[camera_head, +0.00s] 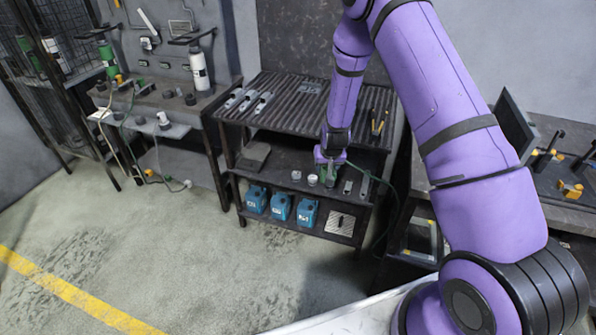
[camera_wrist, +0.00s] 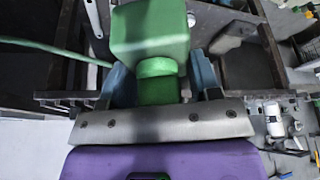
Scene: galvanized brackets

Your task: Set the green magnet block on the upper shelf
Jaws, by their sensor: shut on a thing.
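The green magnet block (camera_wrist: 150,35) fills the upper middle of the wrist view, with a rounded green neck below it. My gripper (camera_wrist: 160,78) is shut on it, with a blue-grey finger on either side. In the head view my gripper (camera_head: 329,160) reaches down at the front of a dark metal rack, and a little of the green block (camera_head: 329,180) shows under it. The rack has a slatted top (camera_head: 300,97), a shelf (camera_head: 278,166) below that, and a lower shelf. The block appears near the shelf under the top; whether it touches is unclear.
A white round item (camera_head: 312,180) and grey metal pieces (camera_head: 348,187) lie close to my gripper. A dark flat plate (camera_head: 254,155) lies on that shelf's left. Blue containers (camera_head: 281,207) stand on the lower shelf. Flat parts (camera_head: 248,100) lie on the slatted top.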

